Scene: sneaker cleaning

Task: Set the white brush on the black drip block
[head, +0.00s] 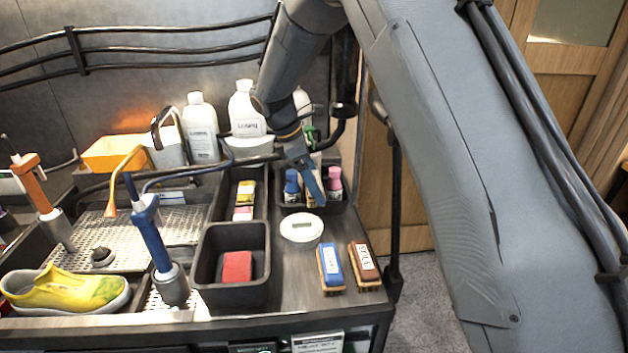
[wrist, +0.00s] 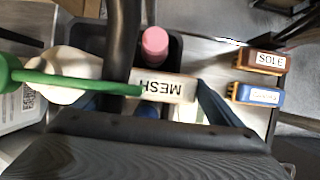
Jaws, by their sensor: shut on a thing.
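The white brush, labelled MESH (wrist: 168,88), is between the fingers of my gripper (wrist: 166,80) in the wrist view. My gripper is shut on it. In the head view my gripper (head: 308,178) is low over the black bottle caddy (head: 318,207), among the small bottles; the brush is mostly hidden there. I cannot tell from these views whether the brush touches the caddy. I cannot clearly pick out the black drip block in either view.
A blue brush (head: 331,266) and a brown SOLE brush (head: 364,264) lie at the bench's right edge. A pink-capped bottle (head: 334,182) is close beside my gripper. A black bin (head: 232,296) holds a red sponge (head: 237,266).

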